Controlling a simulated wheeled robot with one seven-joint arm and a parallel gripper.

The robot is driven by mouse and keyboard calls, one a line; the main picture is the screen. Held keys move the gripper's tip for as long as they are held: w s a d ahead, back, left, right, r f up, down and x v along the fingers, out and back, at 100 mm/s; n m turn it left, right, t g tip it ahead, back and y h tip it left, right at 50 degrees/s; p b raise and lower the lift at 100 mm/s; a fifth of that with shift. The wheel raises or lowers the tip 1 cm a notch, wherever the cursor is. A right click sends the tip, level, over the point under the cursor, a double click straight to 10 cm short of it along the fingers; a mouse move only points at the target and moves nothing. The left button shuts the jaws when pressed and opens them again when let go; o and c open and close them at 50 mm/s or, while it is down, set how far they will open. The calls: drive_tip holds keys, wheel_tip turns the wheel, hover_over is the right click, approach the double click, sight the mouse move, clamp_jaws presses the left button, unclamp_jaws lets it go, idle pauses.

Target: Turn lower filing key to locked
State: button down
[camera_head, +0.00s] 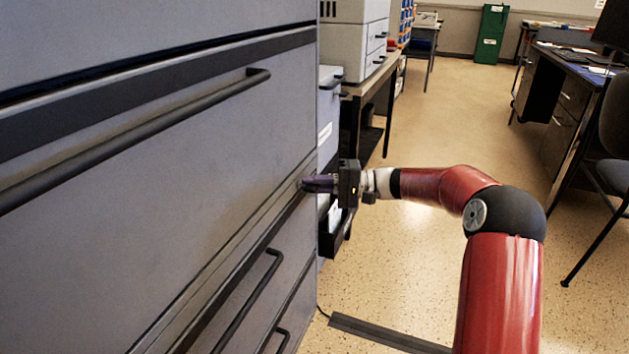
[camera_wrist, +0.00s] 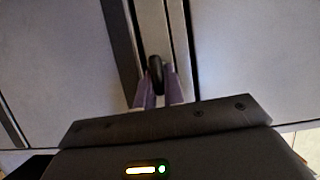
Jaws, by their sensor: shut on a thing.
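The grey filing cabinet (camera_head: 150,180) fills the left of the head view, with its drawer fronts facing my arm. My gripper (camera_head: 306,184) is at the cabinet's right edge, on the strip between two drawers. In the wrist view, the two purple fingers of my gripper (camera_wrist: 157,90) are shut on a small dark key (camera_wrist: 156,68) that stands out from this strip. The key is hidden behind the fingers in the head view. Whether it stands at locked or unlocked cannot be told.
Long black drawer handles (camera_head: 130,140) stick out from the cabinet, with another handle (camera_head: 250,300) below my gripper. A desk with a printer (camera_head: 352,40) stands behind. A chair (camera_head: 612,150) and a dark desk (camera_head: 560,100) are at the right. The speckled floor (camera_head: 440,110) between is clear.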

drive_tip(key=shift+m, duration=0.3)
drive_tip(key=c, duration=1.5)
unclamp_jaws()
drive_tip(key=shift+d, duration=0.1)
drive_tip(key=d, duration=0.7)
drive_tip(key=shift+w+d, duration=0.2)
drive_tip(key=shift+d, duration=0.15)
